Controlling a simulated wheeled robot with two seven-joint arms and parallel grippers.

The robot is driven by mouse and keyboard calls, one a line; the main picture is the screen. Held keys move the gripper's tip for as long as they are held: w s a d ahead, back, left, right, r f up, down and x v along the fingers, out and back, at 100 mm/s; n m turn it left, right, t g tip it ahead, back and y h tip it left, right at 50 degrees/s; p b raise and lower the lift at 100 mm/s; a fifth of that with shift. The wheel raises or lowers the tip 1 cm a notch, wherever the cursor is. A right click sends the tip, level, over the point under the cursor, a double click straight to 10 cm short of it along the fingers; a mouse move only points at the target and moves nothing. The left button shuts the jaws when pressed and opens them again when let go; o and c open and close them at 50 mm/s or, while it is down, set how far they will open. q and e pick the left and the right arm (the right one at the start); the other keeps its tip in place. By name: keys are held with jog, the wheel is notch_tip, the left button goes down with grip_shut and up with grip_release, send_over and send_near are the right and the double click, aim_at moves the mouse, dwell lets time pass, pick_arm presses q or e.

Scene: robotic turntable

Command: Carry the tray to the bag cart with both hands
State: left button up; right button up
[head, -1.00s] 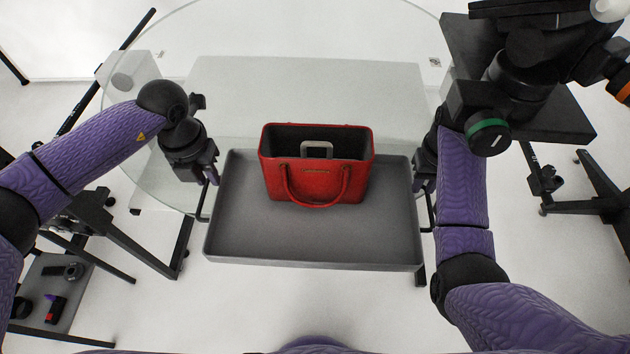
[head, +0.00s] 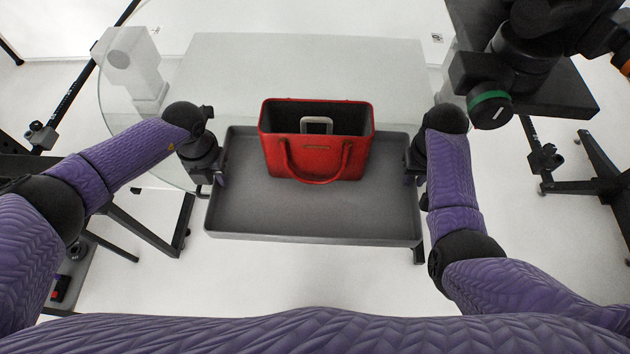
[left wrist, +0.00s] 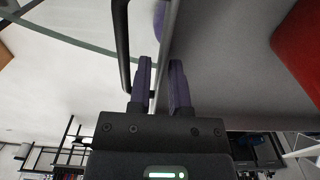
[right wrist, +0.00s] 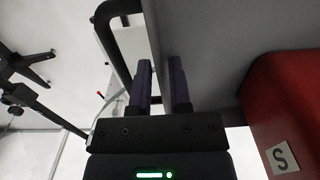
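The grey tray (head: 310,215) lies level in front of me, its far part by the pale table's near edge. A red handbag (head: 318,160) stands upright in it towards the back. My left gripper (head: 218,180) is at the tray's left wall; in the left wrist view its fingers (left wrist: 160,80) are close together with the wall between them, beside the dark handle (left wrist: 121,45). My right gripper (head: 412,178) is at the right wall; in the right wrist view its fingers (right wrist: 160,80) likewise pinch the wall. The bag cart cannot be clearly identified.
A round glass turntable with a pale panel (head: 310,65) lies behind the tray. A dark stand (head: 550,90) is at the upper right, with a black-legged frame (head: 585,185) on the floor. Black frame bars (head: 140,225) run at the left. White floor is open in front.

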pick_arm(q)
jog(key=shift+f, duration=0.4)
pick_arm(e)
jog(key=shift+f, duration=0.35)
pick_arm(q)
jog(key=shift+c, duration=0.3)
pick_arm(e)
jog(key=shift+c, duration=0.3)
pick_arm(q)
grip_shut()
pick_arm(e)
grip_shut()
jog(key=shift+d, duration=0.1)
